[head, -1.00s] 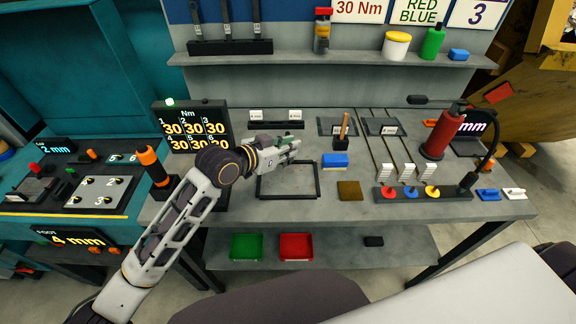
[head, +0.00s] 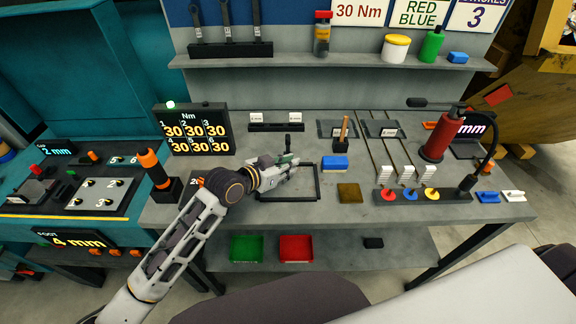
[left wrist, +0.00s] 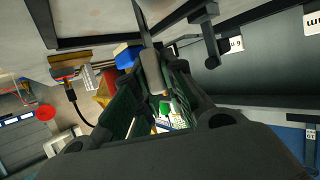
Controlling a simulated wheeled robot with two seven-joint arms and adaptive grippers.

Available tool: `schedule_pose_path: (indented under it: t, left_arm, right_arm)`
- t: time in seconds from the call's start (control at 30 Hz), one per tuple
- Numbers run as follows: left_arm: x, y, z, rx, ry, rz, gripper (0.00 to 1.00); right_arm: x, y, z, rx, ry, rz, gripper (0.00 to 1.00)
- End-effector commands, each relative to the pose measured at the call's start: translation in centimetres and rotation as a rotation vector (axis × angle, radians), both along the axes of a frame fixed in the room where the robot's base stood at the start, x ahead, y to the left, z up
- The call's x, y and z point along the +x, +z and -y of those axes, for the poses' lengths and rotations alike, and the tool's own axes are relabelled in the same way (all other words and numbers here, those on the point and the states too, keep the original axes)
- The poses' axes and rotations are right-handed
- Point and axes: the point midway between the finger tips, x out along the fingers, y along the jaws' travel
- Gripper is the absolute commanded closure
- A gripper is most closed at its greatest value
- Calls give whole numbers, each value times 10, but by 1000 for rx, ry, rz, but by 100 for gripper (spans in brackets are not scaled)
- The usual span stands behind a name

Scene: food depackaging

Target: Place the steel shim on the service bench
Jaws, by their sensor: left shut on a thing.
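My left gripper (head: 288,160) is low over the left part of the service bench (head: 265,215), near the back left of a black square frame (head: 318,183). In the left wrist view, its green-padded fingers (left wrist: 150,90) are shut on a thin grey strip, which looks like the steel shim (left wrist: 144,25). The strip sticks out past the fingertips. Its far end overlaps the bench in the picture, and I cannot tell whether it touches. In the head view the shim is too small to make out. My right gripper is not in view.
A black rail (head: 262,128) with white labels stands behind the gripper. A blue block (head: 334,162), a brown pad (head: 349,192) and a wooden-handled tool (head: 343,130) are to the right. The torque display (head: 193,132) stands at left. The bench's front left strip is clear.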

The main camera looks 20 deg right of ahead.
Motion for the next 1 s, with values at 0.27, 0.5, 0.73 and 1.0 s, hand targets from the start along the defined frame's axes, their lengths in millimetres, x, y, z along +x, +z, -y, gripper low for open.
schedule_pose_path:
  t: [0.27,0.5,0.73,1.0]
  left_arm:
    - [0,-7,0,0,0,1,100]
    - [0,-9,0,0,0,1,100]
    - [0,-10,0,0,0,1,67]
    - [0,-9,0,0,0,1,67]
  right_arm:
    - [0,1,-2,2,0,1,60]
    - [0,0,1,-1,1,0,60]
    - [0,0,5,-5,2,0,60]
    - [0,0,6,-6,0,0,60]
